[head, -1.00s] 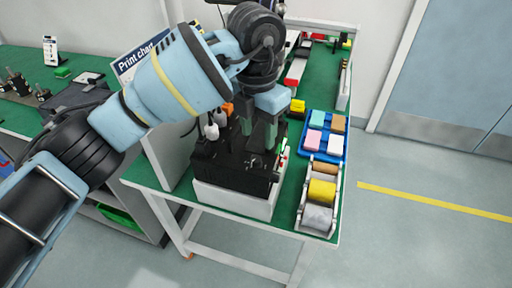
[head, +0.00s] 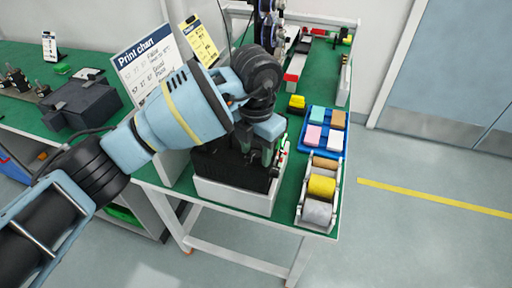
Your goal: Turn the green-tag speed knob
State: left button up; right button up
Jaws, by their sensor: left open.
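The black machine (head: 225,170) stands on a white base (head: 233,196) at the front of the green-topped table. My left gripper (head: 259,156) points down over the machine's front right part, its dark fingers apart. The gripper and my left arm cover much of the machine's top. I cannot make out the green-tag speed knob; it may be hidden behind the gripper. Small green and red parts (head: 284,152) show at the machine's right edge. I cannot tell whether the fingers touch anything. My right gripper is not in view.
A blue tray (head: 324,152) of coloured blocks and a rack of rolls (head: 320,187) stand close on the right. The print chart (head: 148,62) and a yellow sign (head: 199,41) stand behind my arm. Open floor lies right of the table.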

pick_arm(q)
jog(key=shift+c, duration=0.5)
grip_shut()
